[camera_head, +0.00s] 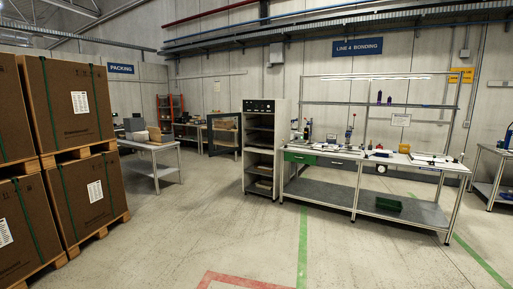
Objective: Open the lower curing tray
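A tall grey curing cabinet (287,120) stands in the middle distance, left of the workbench, with a black control panel (259,106) at its top. Its front is open and shows several shelf-like levels. A pale lower tray (263,186) seems to sit inside near the bottom; details are too small to tell. A dark-framed door with a window (224,115) stands swung out at the cabinet's left side. Neither of my grippers is in view.
A workbench (335,187) with tools and a green bin (388,204) stands right of the cabinet. A grey table (152,146) with boxes is behind left. Stacked cartons on pallets (72,104) fill the left. Open concrete floor (215,225) lies before the cabinet.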

